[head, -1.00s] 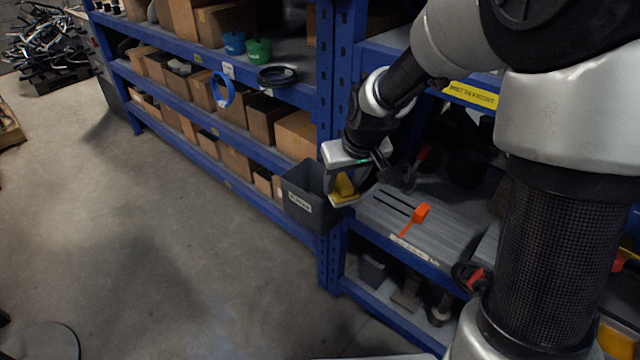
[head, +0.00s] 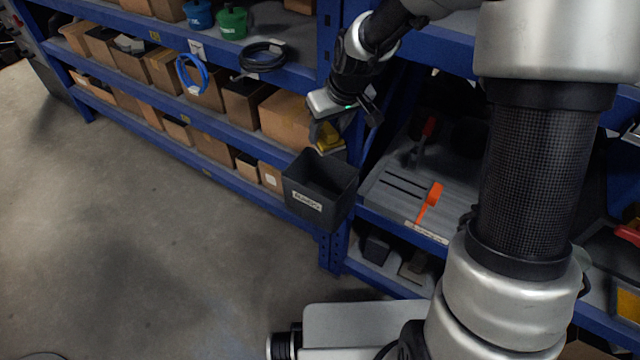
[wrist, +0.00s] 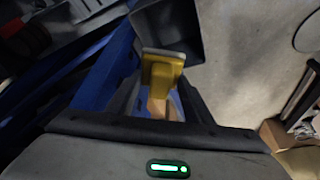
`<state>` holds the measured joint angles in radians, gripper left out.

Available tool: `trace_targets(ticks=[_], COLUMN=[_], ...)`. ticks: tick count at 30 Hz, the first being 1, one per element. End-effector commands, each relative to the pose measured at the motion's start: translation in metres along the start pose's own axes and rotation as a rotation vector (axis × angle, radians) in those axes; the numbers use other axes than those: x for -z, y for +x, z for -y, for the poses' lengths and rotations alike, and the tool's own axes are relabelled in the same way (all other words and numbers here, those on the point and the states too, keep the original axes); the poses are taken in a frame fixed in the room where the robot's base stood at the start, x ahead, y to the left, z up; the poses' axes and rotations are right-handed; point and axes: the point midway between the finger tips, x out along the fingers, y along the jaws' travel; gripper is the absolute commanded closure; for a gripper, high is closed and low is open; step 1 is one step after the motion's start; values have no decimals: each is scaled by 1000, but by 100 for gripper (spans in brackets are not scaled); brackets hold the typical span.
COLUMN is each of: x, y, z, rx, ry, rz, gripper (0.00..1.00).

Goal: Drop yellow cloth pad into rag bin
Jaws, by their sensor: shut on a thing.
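My gripper (head: 330,130) is shut on the yellow cloth pad (head: 328,140), which shows below the fingers in the head view. In the wrist view the pad (wrist: 162,66) sticks out between the two dark fingers. The rag bin (head: 305,196) is a dark grey open box with a white "RAGS" label, fixed at the front of the blue shelf post. In the head view the pad appears just above the bin's back rim. In the wrist view the bin (wrist: 172,22) lies beyond the pad. The bin's floor is dark and its contents cannot be made out.
Blue shelving (head: 205,125) with cardboard boxes runs to the left. To the right of the bin, a grey shelf board (head: 395,190) carries an orange tool (head: 431,197). The floor (head: 150,220) at front left is clear.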

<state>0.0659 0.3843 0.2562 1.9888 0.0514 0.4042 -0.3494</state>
Motion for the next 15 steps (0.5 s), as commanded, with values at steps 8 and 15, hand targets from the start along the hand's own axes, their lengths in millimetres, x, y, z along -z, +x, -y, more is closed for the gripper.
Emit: trace_targets(ticks=[8, 15], x=[-7, -18], y=[17, 45], z=[0, 1], rx=[1, 1], ry=[-1, -1], rz=[1, 1], gripper=[75, 75])
